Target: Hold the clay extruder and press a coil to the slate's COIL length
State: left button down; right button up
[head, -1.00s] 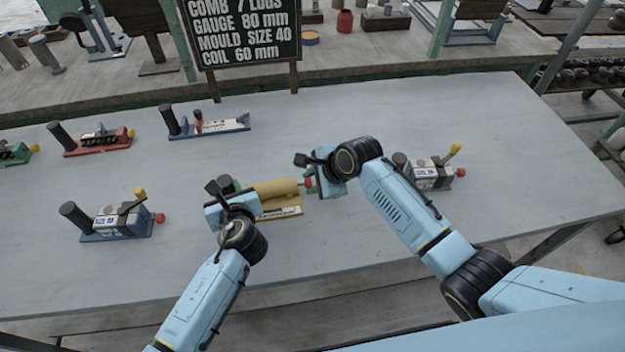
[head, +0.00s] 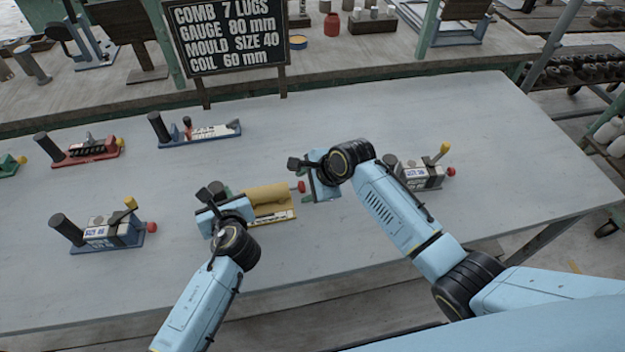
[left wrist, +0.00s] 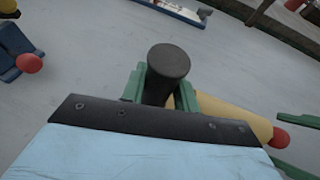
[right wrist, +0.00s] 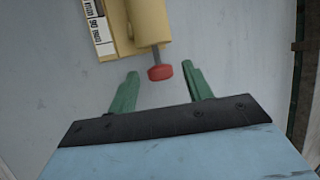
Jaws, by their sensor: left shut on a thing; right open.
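The clay extruder has a yellow body (head: 268,199) on a base with a white printed strip. A red knob (head: 300,187) on a thin rod sticks out at its right end. My left gripper (left wrist: 166,78) is shut on the extruder's dark upright handle (left wrist: 169,62). My right gripper (right wrist: 160,76) is open. In the right wrist view the red knob (right wrist: 160,72) appears between its fingertips, with gaps on both sides; depth is unclear. The slate (head: 228,40) stands behind and reads "COIL 60 mm". I cannot make out any coil.
A blue-based block tool (head: 112,232) stands left of the extruder and a similar one (head: 420,177) stands right, beside my right arm. A red tool (head: 85,150) and a blue gauge (head: 203,133) stand behind. The grey table (head: 480,120) is clear at back right.

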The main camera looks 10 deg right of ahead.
pick_arm(q)
jog(key=shift+s+a+f, duration=0.1)
jog(key=shift+s+f, duration=0.05)
jog(key=shift+f, duration=0.1)
pick_arm(e)
jog(key=v, duration=1.2)
jog(key=shift+f, duration=0.1)
dwell(0.4)
pick_arm(q)
jog(key=c, duration=1)
grip_release()
jog(key=shift+r, duration=0.1)
jog(key=v, duration=1.1)
jog(key=shift+s+r, duration=0.3)
